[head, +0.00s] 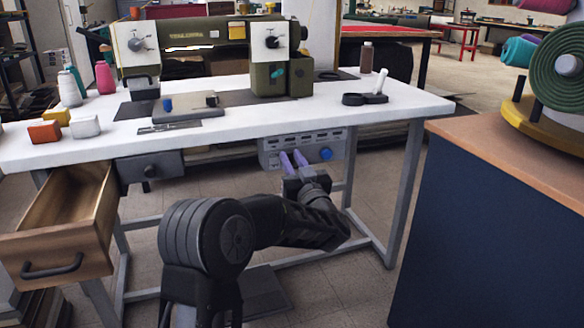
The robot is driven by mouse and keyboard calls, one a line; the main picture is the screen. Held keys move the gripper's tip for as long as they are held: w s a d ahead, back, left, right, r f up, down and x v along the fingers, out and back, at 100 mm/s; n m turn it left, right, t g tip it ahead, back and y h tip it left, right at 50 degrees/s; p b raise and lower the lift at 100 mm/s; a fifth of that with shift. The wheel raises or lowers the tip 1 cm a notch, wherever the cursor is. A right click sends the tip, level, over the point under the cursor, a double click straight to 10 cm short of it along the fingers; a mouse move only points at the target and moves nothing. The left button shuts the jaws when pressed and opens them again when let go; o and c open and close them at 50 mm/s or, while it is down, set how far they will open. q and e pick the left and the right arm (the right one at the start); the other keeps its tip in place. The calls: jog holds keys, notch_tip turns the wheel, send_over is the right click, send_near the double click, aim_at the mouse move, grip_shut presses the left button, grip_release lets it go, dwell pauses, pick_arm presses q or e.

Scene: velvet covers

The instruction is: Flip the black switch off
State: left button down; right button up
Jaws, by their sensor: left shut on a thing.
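A grey control box (334,140) hangs under the front edge of the white table, with a row of small dark marks along its top and a blue knob (325,154) at its right. My left gripper (292,157) has two purple fingers pointing up at the lower front of this box, left of the blue knob. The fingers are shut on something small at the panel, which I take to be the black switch. The fingers mostly hide it, so its position is not clear. My right gripper is not in view.
The white table (225,128) carries a green sewing machine (190,30), thread spools and small boxes. An open wooden drawer (60,245) juts out at the left. A dark blue cabinet (490,240) stands at the right.

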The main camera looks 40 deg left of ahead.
aim_at(290, 154)
pick_arm(q)
jog(key=c, duration=1.2)
grip_release()
jog(key=shift+d, duration=0.1)
jog(key=shift+s+d+p, duration=0.15)
jog(key=shift+d+p, duration=0.05)
jog(key=shift+p, duration=0.1)
jog(key=shift+p+v, duration=0.3)
jog(key=shift+v, duration=0.9)
jog(key=shift+b+v, duration=1.5)
jog(key=shift+v, duration=0.9)
jog(key=shift+f, duration=0.1)
